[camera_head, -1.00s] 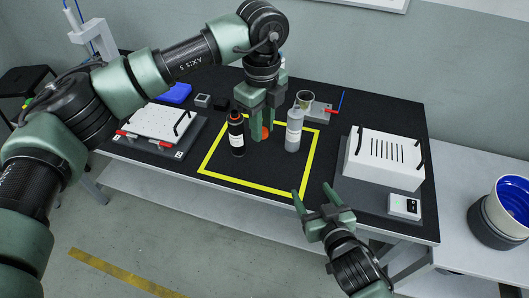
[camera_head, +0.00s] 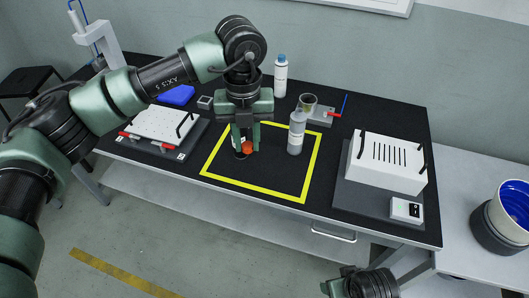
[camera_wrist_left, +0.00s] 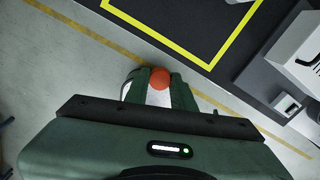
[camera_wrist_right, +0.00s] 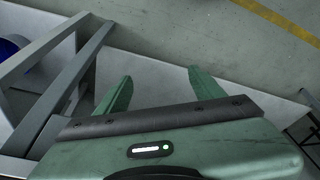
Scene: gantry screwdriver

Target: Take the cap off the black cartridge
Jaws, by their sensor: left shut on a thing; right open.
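The black cartridge (camera_head: 240,154) stands upright inside the yellow square, mostly hidden behind my left gripper's fingers. Its top is covered, and I cannot tell whether the fingers touch it. My left gripper (camera_head: 246,150) points down there, low over the table. It is shut on a round orange cap-like piece (camera_head: 248,146), which shows between the fingertips in the left wrist view (camera_wrist_left: 160,78). I cannot tell whether this piece is joined to the cartridge. My right gripper (camera_wrist_right: 159,76) is open and empty, in front of the table; its fingers fall outside the head view.
A grey bottle (camera_head: 296,133) stands close right of my left gripper, at the yellow outline (camera_head: 313,165). A white slotted box (camera_head: 388,160) fills the right side. The yellow square's front is clear.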

